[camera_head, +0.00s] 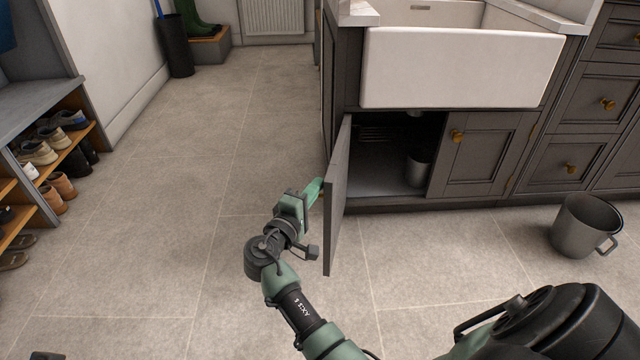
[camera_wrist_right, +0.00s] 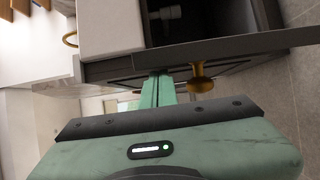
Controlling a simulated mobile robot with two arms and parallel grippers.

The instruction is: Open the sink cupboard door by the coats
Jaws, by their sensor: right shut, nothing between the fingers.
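The sink cupboard has two dark grey doors under a white sink (camera_head: 460,68). The left door (camera_head: 338,205) stands swung well out towards me, and the dark inside shows. The right door (camera_head: 482,155), with a brass knob, is closed. My right gripper (camera_head: 317,188) is shut and empty at the open door's outer face, its tips partly hidden by the door edge. In the wrist view, the shut fingers (camera_wrist_right: 157,91) are beside the open door's brass knob (camera_wrist_right: 201,78), not around it. Whether they touch the door (camera_wrist_right: 225,50) I cannot tell.
A metal pot (camera_head: 418,170) stands inside the cupboard. A grey bucket (camera_head: 583,228) stands on the floor at the right. A shoe bench (camera_head: 40,92) is at the left. The tiled floor (camera_head: 170,180) between bench and cupboard is clear.

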